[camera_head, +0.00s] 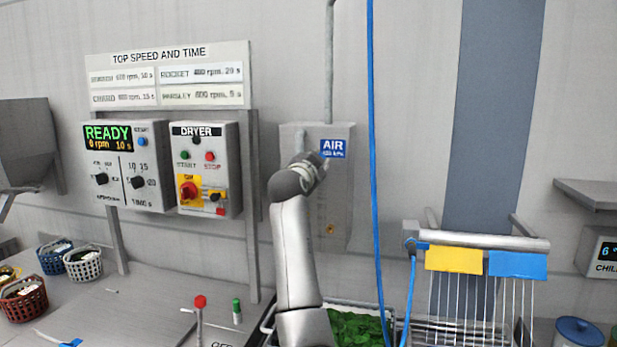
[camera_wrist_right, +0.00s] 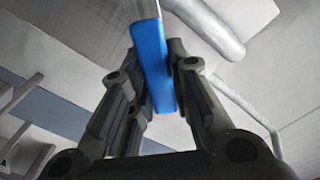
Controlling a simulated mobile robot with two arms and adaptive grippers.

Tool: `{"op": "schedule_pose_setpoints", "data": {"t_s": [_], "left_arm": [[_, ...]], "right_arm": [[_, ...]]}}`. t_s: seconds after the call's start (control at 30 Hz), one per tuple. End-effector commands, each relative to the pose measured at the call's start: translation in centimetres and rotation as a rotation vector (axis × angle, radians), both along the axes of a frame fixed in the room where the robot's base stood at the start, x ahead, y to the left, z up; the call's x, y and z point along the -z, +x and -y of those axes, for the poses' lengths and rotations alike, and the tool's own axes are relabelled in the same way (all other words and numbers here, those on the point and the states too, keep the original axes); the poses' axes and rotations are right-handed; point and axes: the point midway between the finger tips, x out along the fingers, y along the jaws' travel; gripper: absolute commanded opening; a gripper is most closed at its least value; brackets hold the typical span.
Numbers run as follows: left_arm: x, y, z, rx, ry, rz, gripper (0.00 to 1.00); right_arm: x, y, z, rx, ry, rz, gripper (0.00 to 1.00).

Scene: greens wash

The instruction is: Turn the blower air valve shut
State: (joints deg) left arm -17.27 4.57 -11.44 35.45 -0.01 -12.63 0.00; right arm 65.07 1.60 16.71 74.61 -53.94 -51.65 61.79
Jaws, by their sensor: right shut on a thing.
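The grey air box (camera_head: 336,205) is on the wall in the middle of the head view, with a blue AIR label (camera_head: 333,148) and a pipe rising from its top. My right arm reaches up to the box, and its wrist covers the left part, so the valve and the fingers are hidden there. In the right wrist view a blue handle (camera_wrist_right: 150,50), the valve's lever by its look, lies between the fingers of my right gripper (camera_wrist_right: 158,78), which is shut on it. The handle's angle to the pipe is hard to tell. My left gripper is not in view.
A blue hose (camera_head: 374,130) hangs just right of the box. The dryer panel (camera_head: 205,168) is to its left. A basket of greens (camera_head: 357,325) stands below, and a rail with yellow and blue tags (camera_head: 485,240) is at the right.

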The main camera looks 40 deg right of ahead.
Motion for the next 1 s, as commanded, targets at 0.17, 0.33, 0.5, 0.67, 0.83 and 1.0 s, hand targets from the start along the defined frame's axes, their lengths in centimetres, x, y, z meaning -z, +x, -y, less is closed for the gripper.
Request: {"op": "schedule_pose_setpoints", "data": {"t_s": [0.17, 0.33, 0.5, 0.67, 0.83, 1.0], "left_arm": [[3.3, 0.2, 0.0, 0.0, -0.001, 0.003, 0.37], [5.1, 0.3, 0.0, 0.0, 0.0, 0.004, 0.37], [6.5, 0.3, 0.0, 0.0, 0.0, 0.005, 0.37], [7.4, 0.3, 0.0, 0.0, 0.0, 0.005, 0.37], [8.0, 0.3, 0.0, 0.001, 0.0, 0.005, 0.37], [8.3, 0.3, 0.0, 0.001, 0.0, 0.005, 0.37]], "right_arm": [[1.8, -0.8, 0.6, -0.001, 0.11, 0.128, 0.0], [2.8, -1.4, 1.1, -0.001, 0.215, 0.251, 0.0], [3.9, -1.8, 1.5, -0.001, 0.316, 0.365, 0.0], [4.8, -2.0, 1.7, 0.0, 0.397, 0.459, 0.0], [5.5, -2.2, 1.8, 0.0, 0.464, 0.539, 0.0], [6.0, -2.2, 1.9, 0.0, 0.507, 0.59, 0.0]]}}
